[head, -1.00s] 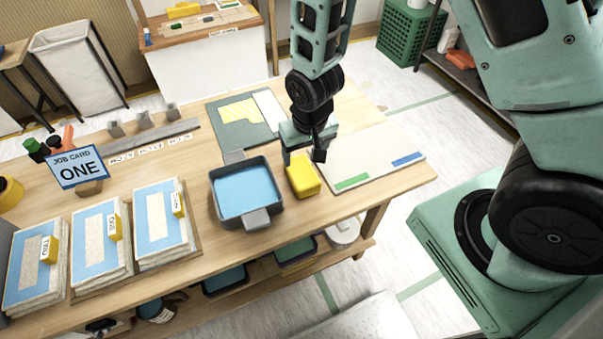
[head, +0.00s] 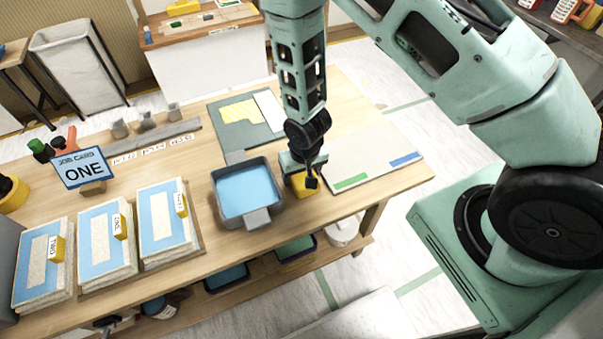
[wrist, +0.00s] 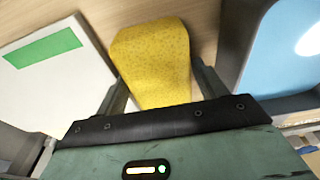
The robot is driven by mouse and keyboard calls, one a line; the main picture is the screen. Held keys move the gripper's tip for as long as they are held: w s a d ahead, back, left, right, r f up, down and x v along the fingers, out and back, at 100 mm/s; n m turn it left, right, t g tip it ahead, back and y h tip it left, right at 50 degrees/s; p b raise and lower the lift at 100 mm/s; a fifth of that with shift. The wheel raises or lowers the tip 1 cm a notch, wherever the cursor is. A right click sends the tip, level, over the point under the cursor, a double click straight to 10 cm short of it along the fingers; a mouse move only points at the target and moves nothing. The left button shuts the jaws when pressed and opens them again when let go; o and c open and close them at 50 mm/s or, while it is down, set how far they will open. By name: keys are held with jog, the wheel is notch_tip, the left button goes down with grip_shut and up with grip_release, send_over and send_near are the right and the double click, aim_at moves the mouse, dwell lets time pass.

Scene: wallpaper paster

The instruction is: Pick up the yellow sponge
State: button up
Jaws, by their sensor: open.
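The yellow sponge (head: 304,186) lies on the wooden table, between the grey tray of blue liquid and the white board. In the head view my gripper (head: 303,182) is right over it and hides much of it. In the wrist view the sponge (wrist: 152,62) sits between the two open fingers of my gripper (wrist: 158,90), one on each side. The fingers look close to its sides; I cannot tell whether they touch it.
The grey tray (head: 276,211) of blue liquid stands close to the left of the sponge. The white board (head: 375,150) with green and blue strips lies close on the right. A job card (head: 83,168) and stacks of sheets (head: 165,215) are further left.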

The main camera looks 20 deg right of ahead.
jog(key=shift+f, duration=0.1)
jog(key=c, duration=0.7)
jog(key=shift+c, duration=0.2)
notch_tip(320, 180, up, 10)
jog(key=shift+r+b, duration=0.1)
jog(key=shift+b, duration=0.65)
